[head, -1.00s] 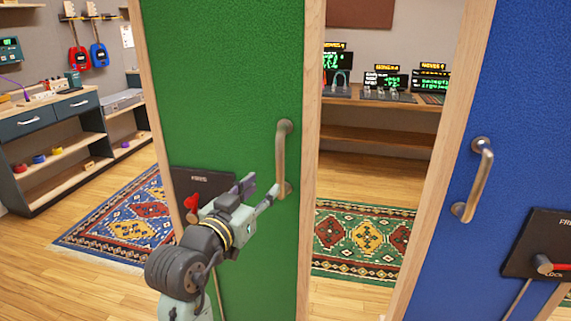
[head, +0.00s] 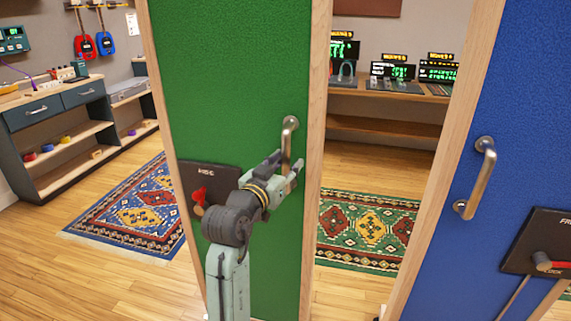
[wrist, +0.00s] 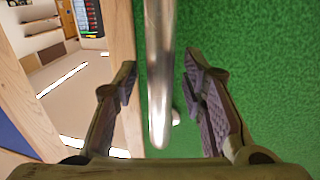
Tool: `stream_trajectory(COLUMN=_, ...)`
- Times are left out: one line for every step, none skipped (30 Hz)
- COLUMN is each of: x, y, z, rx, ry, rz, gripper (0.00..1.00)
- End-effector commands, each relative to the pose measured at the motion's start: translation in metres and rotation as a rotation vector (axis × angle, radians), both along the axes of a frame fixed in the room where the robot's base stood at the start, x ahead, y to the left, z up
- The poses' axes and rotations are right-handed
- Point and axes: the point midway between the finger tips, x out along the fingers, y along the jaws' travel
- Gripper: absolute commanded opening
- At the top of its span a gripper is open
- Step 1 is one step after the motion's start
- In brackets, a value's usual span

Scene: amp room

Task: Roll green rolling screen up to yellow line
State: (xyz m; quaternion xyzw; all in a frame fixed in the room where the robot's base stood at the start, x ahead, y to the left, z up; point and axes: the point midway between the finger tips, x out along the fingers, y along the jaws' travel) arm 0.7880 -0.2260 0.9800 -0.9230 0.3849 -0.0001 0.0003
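The green rolling screen (head: 235,75) is a tall panel with a light wood edge, upright in the middle of the head view. Its vertical metal handle (head: 289,135) is near its right edge. In the wrist view the handle (wrist: 159,75) runs between my fingers, with a gap on each side. My gripper (head: 282,166) is open around the handle's lower part, and its fingers hide some of it. A dark plate with a red lever (head: 199,196) sits on the screen left of my wrist; the lever points up. I see no yellow line.
A blue screen (head: 520,100) with its own handle and lever plate stands at the right. A gap between the screens shows a green patterned rug (head: 370,230) and a bench (head: 390,95) with displays. A blue patterned rug (head: 130,210) and shelving (head: 60,140) are at the left.

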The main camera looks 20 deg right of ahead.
Motion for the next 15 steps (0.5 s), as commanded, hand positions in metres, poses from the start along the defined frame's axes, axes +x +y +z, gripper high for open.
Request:
stream_trajectory(x=-0.0001, y=0.0002, z=0.0, rx=0.0, ry=0.0, rz=0.0, gripper=0.35)
stream_trajectory(x=-0.0001, y=0.0002, z=0.0, rx=0.0, ry=0.0, rz=0.0, gripper=0.33)
stream_trajectory(x=-0.0001, y=0.0002, z=0.0, rx=0.0, ry=0.0, rz=0.0, gripper=0.31)
stream_trajectory(x=-0.0001, y=0.0002, z=0.0, rx=0.0, ry=0.0, rz=0.0, gripper=0.29)
stream_trajectory(x=-0.0001, y=0.0003, z=0.0, rx=0.0, ry=0.0, rz=0.0, gripper=0.27)
stream_trajectory(x=-0.0001, y=0.0003, z=0.0, rx=0.0, ry=0.0, rz=0.0, gripper=0.24)
stream_trajectory(x=-0.0001, y=0.0004, z=-0.0001, rx=0.0, ry=0.0, rz=0.0, gripper=0.22)
stream_trajectory(x=-0.0001, y=0.0004, z=0.0, rx=0.0, ry=0.0, rz=0.0, gripper=0.2)
stream_trajectory(x=-0.0001, y=0.0004, z=-0.0001, rx=0.0, ry=0.0, rz=0.0, gripper=0.17)
stream_trajectory(x=-0.0001, y=0.0004, z=-0.0001, rx=0.0, ry=0.0, rz=0.0, gripper=0.15)
stream_trajectory(x=-0.0001, y=0.0004, z=-0.0001, rx=0.0, ry=0.0, rz=0.0, gripper=0.13)
stream_trajectory(x=-0.0001, y=0.0004, z=-0.0001, rx=0.0, ry=0.0, rz=0.0, gripper=0.11)
stream_trajectory(x=-0.0001, y=0.0004, z=-0.0001, rx=0.0, ry=0.0, rz=0.0, gripper=0.09)
stream_trajectory(x=-0.0001, y=0.0004, z=-0.0001, rx=0.0, ry=0.0, rz=0.0, gripper=0.07)
stream_trajectory(x=-0.0001, y=0.0004, z=-0.0001, rx=0.0, ry=0.0, rz=0.0, gripper=0.04)
